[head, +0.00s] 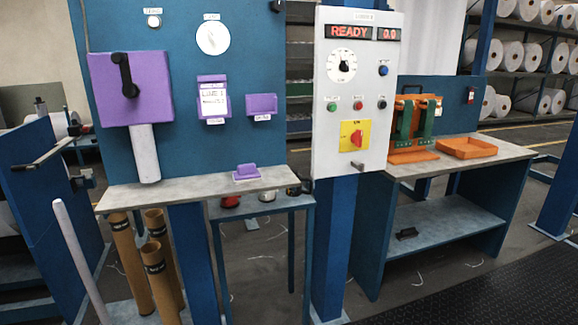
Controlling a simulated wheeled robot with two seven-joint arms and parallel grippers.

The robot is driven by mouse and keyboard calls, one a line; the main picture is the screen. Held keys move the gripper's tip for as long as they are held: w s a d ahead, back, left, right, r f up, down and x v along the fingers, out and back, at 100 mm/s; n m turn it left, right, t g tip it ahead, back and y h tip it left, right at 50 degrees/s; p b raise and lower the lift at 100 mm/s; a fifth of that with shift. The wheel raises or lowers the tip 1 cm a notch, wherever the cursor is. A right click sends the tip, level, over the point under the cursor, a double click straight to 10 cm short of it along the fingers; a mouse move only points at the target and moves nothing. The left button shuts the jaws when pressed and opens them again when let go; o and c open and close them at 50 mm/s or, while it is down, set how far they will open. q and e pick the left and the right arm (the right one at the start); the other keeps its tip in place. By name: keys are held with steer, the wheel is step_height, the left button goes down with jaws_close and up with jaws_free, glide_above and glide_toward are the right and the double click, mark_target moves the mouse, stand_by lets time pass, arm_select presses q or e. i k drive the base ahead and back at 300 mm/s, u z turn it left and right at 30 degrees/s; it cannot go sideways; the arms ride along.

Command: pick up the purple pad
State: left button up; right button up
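A small purple pad (246,171) with a raised grip-like top sits on the narrow grey shelf (190,188) below the blue panel, near the shelf's right part. It lies upright and nothing touches it from above. A purple holder (262,105) is fixed on the blue panel above it. Neither of my grippers shows in the head view.
A purple box with a black crank (130,88) and a white tube hangs above the shelf's left part. A white control box (355,90) stands to the right. Brown tubes (160,255) stand below the shelf. An orange tray (466,148) lies on the right bench.

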mark_target(248, 172)
steer(key=u, duration=0.25)
steer(key=i, duration=1)
steer(key=u, duration=0.65)
